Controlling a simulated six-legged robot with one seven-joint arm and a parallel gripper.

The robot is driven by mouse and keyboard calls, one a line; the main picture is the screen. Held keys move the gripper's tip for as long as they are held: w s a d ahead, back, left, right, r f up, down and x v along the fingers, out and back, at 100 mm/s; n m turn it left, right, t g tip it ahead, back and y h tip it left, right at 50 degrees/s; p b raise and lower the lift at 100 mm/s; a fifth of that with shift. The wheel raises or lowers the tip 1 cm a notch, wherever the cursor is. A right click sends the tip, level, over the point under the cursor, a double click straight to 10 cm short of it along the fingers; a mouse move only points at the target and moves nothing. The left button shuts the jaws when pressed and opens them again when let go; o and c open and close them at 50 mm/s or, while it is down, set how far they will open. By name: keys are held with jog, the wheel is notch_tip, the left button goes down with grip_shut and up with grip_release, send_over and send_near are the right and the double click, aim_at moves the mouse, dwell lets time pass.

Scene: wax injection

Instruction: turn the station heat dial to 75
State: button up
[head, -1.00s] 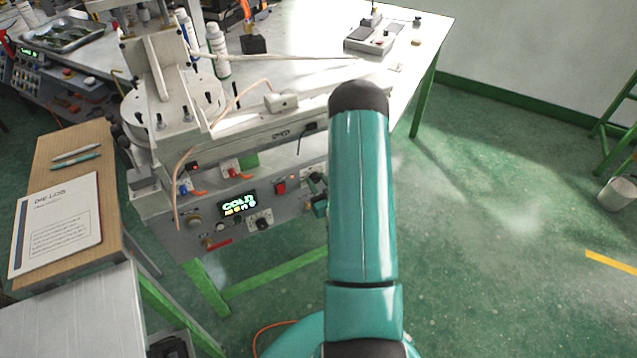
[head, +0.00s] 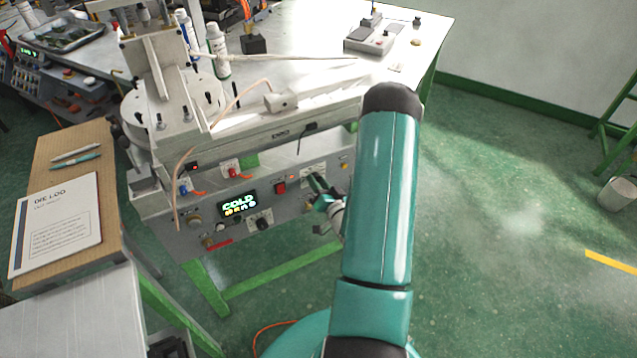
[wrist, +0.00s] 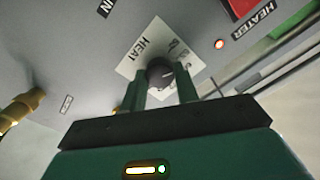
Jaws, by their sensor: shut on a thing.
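The heat dial (wrist: 161,72) is a dark round knob on a white plate (wrist: 137,52) printed HEAT, on the station's grey front panel. In the wrist view my gripper (wrist: 163,82) has its two green fingers on either side of the dial, shut on it. The number under the dial's mark is too blurred to read. In the head view my gripper (head: 322,193) is at the right part of the panel, and it hides the dial.
The panel has a lit display reading COLD (head: 238,203), a red switch (head: 280,187) and another knob (head: 262,223). A small red-orange light (wrist: 219,44) glows beside the HEATER label. A wooden board with a die log (head: 58,222) lies at left.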

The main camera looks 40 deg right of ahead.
jog(key=m, duration=2.2)
dwell(0.4)
jog(key=o, duration=1)
jog(key=shift+c, duration=0.2)
jog(key=v, duration=1.4)
